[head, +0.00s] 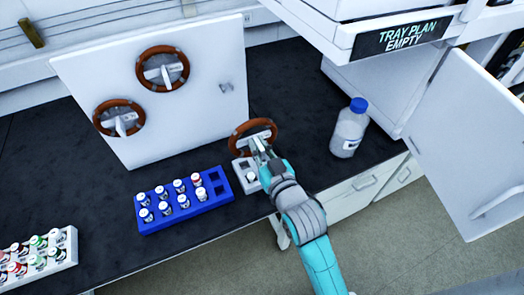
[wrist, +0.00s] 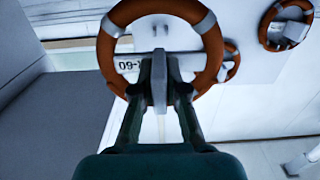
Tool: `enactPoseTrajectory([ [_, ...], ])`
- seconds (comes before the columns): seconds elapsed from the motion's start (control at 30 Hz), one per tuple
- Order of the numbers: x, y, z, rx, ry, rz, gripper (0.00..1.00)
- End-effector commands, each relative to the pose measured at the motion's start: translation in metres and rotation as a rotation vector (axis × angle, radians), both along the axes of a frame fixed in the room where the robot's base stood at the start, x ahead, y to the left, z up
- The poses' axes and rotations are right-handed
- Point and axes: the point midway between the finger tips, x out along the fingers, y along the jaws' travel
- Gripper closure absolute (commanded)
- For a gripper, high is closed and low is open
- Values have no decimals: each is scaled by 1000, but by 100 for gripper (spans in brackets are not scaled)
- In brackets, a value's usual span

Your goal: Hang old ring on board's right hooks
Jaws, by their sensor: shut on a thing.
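The white board (head: 200,115) stands at the back of the dark bench, leaning a little. Two brown rings hang on it, an upper ring (head: 141,66) near the top middle and a left ring (head: 97,118) lower down. A bare hook (head: 226,87) is on the board's right side. My gripper (head: 260,148) is shut on a third brown ring (head: 235,134), held in front of the board's lower right corner. In the wrist view, my gripper (wrist: 160,80) grips this ring's (wrist: 202,60) middle part. Its label is partly hidden and reads about "09-".
A blue rack (head: 190,212) with several vials stands in front of the board. A small grey-white block (head: 240,172) is beneath the held ring. A blue-capped bottle (head: 349,130) stands right. A white rack (head: 62,258) is at lower left. An open door (head: 470,140) is right.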

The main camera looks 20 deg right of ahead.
Motion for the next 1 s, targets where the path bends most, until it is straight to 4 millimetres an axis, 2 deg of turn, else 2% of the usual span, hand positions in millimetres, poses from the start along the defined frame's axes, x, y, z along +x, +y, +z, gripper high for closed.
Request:
enactPoseTrajectory([
  [1.0, 70, 0, 1, 0, -3, 0, 100],
])
